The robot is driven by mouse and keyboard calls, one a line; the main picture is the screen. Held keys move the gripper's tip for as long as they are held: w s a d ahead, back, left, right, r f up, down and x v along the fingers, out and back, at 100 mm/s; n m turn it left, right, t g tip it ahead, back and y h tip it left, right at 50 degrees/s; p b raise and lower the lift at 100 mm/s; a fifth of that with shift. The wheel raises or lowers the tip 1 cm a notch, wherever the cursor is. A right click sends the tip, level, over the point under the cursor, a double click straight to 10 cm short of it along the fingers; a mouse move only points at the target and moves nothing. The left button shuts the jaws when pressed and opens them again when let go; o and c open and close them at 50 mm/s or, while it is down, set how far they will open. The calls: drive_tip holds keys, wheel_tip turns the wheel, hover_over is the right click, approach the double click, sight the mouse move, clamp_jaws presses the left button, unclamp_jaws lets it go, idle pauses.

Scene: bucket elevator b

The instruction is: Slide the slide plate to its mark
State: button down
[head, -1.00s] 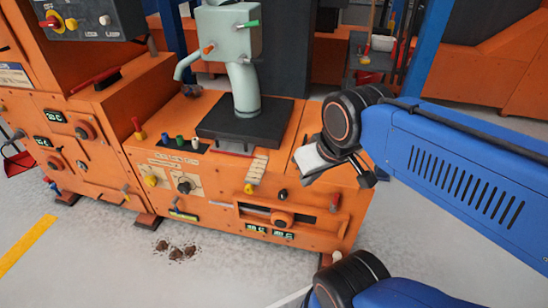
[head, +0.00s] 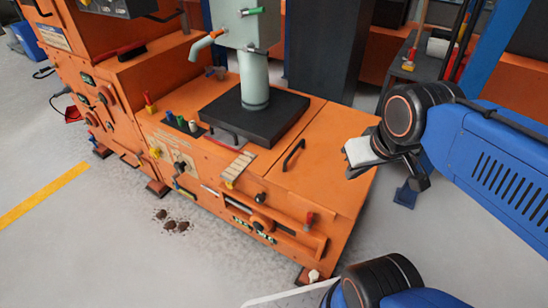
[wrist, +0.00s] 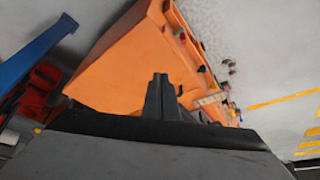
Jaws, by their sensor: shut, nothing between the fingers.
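No part is labelled as the slide plate, and I cannot tell surely which one it is. A black square plate (head: 285,120) lies on the orange machine top under the pale green column. A pale strip with dark divisions (head: 240,166) runs to the machine's front edge, with a yellow knob at its end. A panel with a slot (head: 285,229) is on the front face. My gripper shows in the wrist view (wrist: 160,88) with its dark fingers together and empty, pointing toward the orange machine.
A black handle (head: 293,156) stands up from the right part of the orange top (head: 315,180). Several knobs and a red lever (head: 309,220) stick out of the front. Grey floor in front is open apart from dark crumbs (head: 172,222).

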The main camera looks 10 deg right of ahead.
idle(0.4)
drive_tip(key=c, duration=1.8)
unclamp_jaws()
drive_tip(key=shift+w, duration=0.15)
wheel_tip(320, 180, up, 2)
drive_tip(key=n+y, duration=0.2)
drive_tip(key=n, duration=0.7)
hover_over(222, 129)
drive_tip(key=s+d, duration=0.3)
drive_tip(key=s, duration=0.5)
drive_tip(key=x, duration=1.6)
drive_tip(key=shift+w+d+f, duration=0.1)
drive_tip(key=shift+w+f, duration=0.15)
drive_tip(key=shift+f, duration=0.05)
clamp_jaws()
